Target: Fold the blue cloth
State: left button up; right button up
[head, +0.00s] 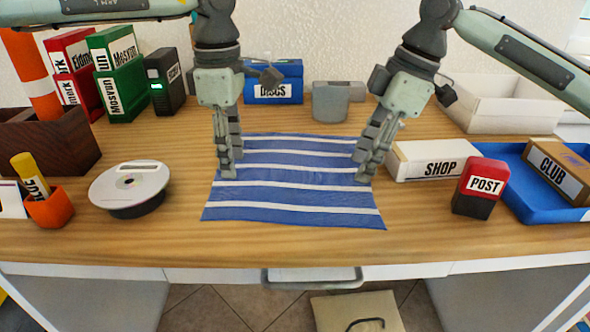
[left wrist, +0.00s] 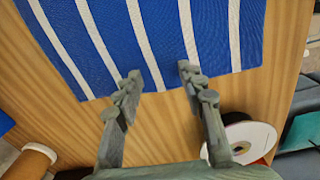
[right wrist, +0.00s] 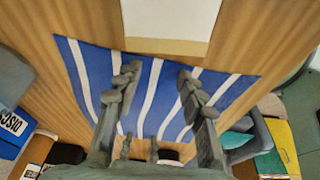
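The blue cloth (head: 290,190) with white stripes lies spread flat on the wooden table; it also shows in the left wrist view (left wrist: 160,30) and the right wrist view (right wrist: 158,95). My left gripper (head: 227,172) points down at the cloth's left edge. In the left wrist view its two fingers (left wrist: 158,72) are apart, with cloth and bare table showing between them. My right gripper (head: 366,174) points down at the cloth's right edge. In the right wrist view its fingers (right wrist: 158,72) are apart over the striped cloth. Whether the fingertips touch the cloth is unclear.
A disc spindle (head: 130,188) and an orange cup (head: 50,208) stand left of the cloth. A SHOP box (head: 434,160), a POST stamp (head: 480,187) and a blue tray (head: 520,200) are on the right. A DISCS box (head: 272,82) and a grey holder (head: 332,101) stand behind. The table's front strip is clear.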

pick_arm(q)
jog(key=shift+f, duration=0.1)
jog(key=shift+c, duration=0.3)
pick_arm(e)
jog(key=shift+f, duration=0.1)
jog(key=shift+c, duration=0.3)
pick_arm(q)
jog(key=shift+f, duration=0.15)
grip_shut()
pick_arm(e)
jog(key=shift+f, duration=0.15)
grip_shut()
